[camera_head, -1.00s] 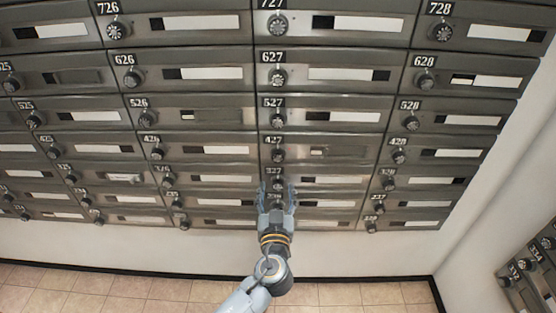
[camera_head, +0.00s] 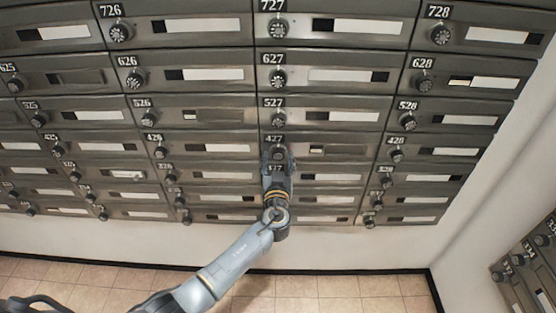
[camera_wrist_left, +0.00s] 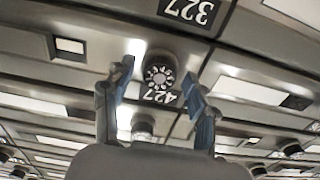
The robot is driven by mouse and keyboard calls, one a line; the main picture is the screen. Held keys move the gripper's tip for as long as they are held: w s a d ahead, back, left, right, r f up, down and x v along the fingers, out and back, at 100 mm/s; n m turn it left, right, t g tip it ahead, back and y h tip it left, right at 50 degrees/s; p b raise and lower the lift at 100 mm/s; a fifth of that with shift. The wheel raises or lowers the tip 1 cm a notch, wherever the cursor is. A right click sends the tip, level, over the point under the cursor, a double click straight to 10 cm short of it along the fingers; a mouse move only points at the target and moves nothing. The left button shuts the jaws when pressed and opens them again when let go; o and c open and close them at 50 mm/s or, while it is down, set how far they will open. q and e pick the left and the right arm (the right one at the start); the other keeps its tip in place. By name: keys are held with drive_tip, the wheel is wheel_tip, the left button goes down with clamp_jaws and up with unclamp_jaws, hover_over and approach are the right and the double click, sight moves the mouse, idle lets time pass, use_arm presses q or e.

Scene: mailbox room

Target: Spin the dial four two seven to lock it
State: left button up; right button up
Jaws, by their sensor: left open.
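The round dial of mailbox 427 shows in the left wrist view (camera_wrist_left: 160,73), dark with a pale marked face. Its 427 label (camera_wrist_left: 160,96) appears upside down beside it. In the head view the 427 label (camera_head: 274,138) is above my left gripper (camera_head: 279,160), which partly covers the dial (camera_head: 281,152). In the wrist view my left gripper (camera_wrist_left: 158,76) is open, one finger on each side of the dial, with gaps between fingers and dial. I cannot tell whether the fingertips reach past the dial's face. My right gripper is not in view.
Dial 527 (camera_head: 278,119) sits just above, and dial 428 (camera_head: 397,156) is to the right. The 327 label (camera_wrist_left: 187,11) shows in the wrist view. A side bank of mailboxes (camera_head: 530,268) stands at the right. Tiled floor (camera_head: 330,292) lies below.

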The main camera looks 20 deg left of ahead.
use_arm(q)
drive_tip(key=c, duration=1.2)
drive_tip(key=shift+o, duration=0.2)
